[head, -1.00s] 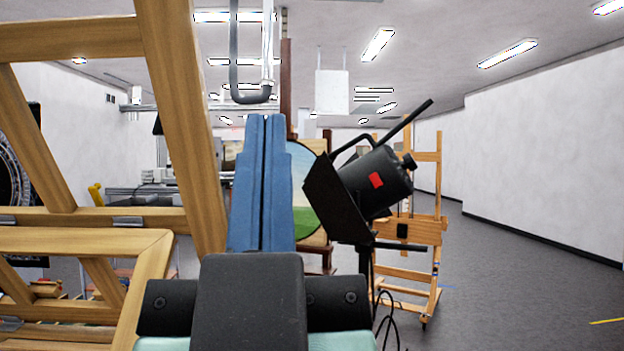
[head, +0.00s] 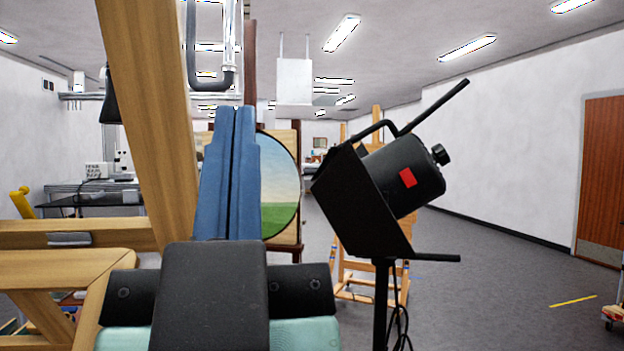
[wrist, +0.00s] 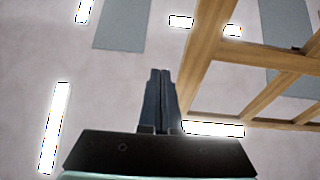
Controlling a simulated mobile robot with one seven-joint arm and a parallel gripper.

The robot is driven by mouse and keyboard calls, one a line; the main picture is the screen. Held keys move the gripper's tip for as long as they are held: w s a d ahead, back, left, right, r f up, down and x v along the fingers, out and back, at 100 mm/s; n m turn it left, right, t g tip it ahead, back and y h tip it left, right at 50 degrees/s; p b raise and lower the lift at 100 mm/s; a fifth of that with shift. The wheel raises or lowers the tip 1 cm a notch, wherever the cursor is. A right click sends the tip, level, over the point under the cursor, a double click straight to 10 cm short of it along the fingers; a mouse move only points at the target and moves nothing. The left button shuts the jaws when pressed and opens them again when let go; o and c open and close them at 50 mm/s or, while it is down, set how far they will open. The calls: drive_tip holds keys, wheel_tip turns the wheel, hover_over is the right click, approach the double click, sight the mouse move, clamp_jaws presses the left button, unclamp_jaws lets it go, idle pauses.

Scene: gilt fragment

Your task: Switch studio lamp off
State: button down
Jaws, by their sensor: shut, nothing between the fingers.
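The studio lamp (head: 365,215) is a black lamp head on a black stand, right of centre in the head view. A red patch (head: 408,178), perhaps its switch, shows on the side of the round housing. The lamp's front faces away to the left, so I cannot tell whether it is lit. My gripper (head: 237,110) has blue fingers pressed together, pointing up, empty. It appears left of the lamp with a visible gap and touches nothing. In the wrist view the gripper (wrist: 160,72) points toward the ceiling, and the lamp is not seen.
A large wooden frame (head: 150,120) stands close on the left. A round landscape painting (head: 279,185) and a wooden easel (head: 375,285) stand behind. Cables (head: 398,325) hang by the lamp stand. The floor (head: 490,290) on the right is mostly clear, toward a brown door (head: 602,180).

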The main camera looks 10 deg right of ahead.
drive_tip(key=w+d+m+g+h+p, duration=0.7)
drive_tip(key=w+d+m+g+p, duration=0.2)
drive_tip(key=w+d+m+p, duration=0.65)
drive_tip(key=d+f+g+p, duration=0.1)
drive_tip(key=g+p, duration=0.1)
drive_tip(key=p, duration=0.1)
drive_tip(key=s+d+f+m+g+p, duration=0.1)
drive_tip(key=d+f+p, duration=0.1)
drive_tip(key=p, duration=0.1)
drive_tip(key=shift+d+f+m+g+h, duration=0.1)
drive_tip(key=shift+f+m+g+h, duration=0.2)
drive_tip(key=shift+g, duration=0.1)
drive_tip(key=shift+w, duration=0.15)
